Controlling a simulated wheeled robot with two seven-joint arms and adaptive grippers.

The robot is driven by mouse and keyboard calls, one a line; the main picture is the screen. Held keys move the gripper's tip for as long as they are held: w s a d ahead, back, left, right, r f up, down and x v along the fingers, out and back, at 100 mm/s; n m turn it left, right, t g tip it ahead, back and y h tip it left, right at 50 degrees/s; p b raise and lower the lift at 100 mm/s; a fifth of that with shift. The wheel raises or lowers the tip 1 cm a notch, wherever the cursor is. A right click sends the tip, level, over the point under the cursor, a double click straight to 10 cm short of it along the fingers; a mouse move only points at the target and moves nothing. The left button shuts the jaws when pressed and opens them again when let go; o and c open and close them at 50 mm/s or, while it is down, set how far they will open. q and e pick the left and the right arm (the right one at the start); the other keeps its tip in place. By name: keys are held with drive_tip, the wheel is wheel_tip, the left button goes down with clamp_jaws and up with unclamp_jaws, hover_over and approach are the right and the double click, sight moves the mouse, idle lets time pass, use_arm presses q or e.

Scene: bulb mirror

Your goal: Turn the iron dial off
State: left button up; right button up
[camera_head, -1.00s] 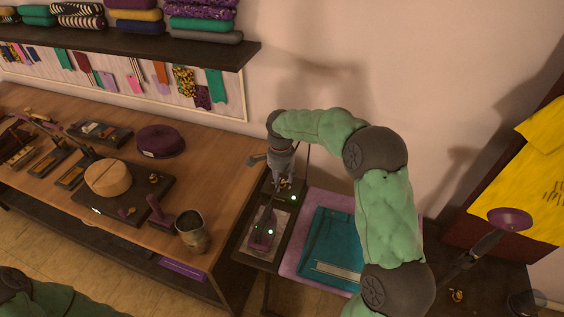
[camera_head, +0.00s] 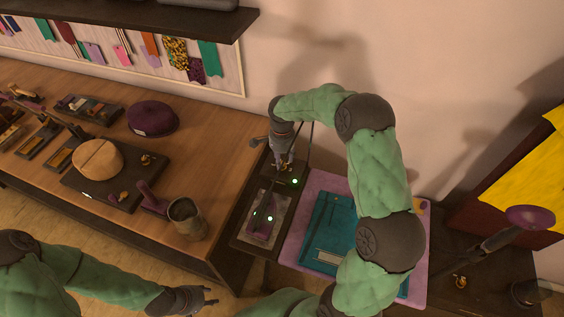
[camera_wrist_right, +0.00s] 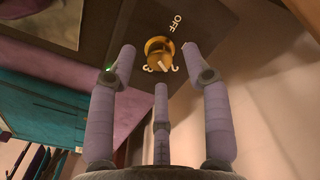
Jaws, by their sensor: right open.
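The iron dial (camera_wrist_right: 158,50) is a small brass knob on a dark plate in the right wrist view, with white "OFF" lettering above it and another white mark just below it. My right gripper (camera_wrist_right: 163,72) is open, with its fingers spread around the dial's near side; I cannot tell whether any finger touches it. In the head view my right gripper (camera_head: 281,163) points down over the back of the dark iron stand (camera_head: 243,240), largely hiding the dial.
A green light (camera_head: 295,181) glows beside the gripper.

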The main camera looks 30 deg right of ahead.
drive_tip(key=shift+f, duration=0.95)
clamp_jaws()
